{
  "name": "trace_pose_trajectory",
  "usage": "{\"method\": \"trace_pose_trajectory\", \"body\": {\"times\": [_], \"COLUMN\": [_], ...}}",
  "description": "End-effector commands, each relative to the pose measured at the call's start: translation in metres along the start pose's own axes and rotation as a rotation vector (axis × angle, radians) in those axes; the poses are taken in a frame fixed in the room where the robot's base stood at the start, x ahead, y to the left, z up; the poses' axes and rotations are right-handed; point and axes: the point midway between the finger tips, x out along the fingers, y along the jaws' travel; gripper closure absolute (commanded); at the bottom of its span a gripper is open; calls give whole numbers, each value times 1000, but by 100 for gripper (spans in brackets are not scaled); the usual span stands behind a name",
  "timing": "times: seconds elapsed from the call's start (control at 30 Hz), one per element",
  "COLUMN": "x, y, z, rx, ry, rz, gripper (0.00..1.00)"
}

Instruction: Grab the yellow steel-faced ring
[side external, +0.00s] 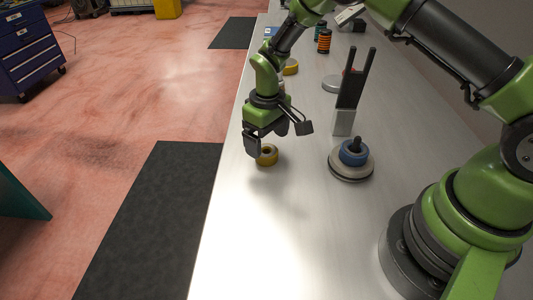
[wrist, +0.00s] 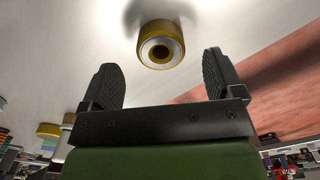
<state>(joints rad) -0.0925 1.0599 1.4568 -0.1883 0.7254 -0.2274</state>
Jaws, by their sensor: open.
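The yellow steel-faced ring (side external: 268,160) sits on the pale bench top near its left edge. In the wrist view the ring (wrist: 147,49) shows a yellow rim, a grey metal face and a dark centre hole. My gripper (side external: 278,139) is open and empty, just above the ring, with one finger close beside it in the side view. In the wrist view my gripper (wrist: 163,75) has its fingers spread wide, and the ring lies beyond the tips, roughly in line with the gap. No contact is visible.
A round base with a blue ring and dark post (side external: 353,152) stands to the right. Behind it is a dark forked upright on a pale block (side external: 343,123). Another yellow ring (side external: 290,68), a grey disc (side external: 331,85) and an orange-black spool (side external: 324,41) lie farther back. The front bench is clear.

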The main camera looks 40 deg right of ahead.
Motion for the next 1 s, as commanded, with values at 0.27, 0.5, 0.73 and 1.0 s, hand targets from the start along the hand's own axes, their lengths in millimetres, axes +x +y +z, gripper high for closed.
{"method": "trace_pose_trajectory", "body": {"times": [0.27,0.5,0.73,1.0], "x": [37,38,38,37], "y": [-1,-1,-1,-1], "z": [2,1,1,1], "rx": [1,1,1,1], "ry": [-2,1,0,1], "rz": [-1,-1,-1,-1], "gripper": [13,13,64,68]}}
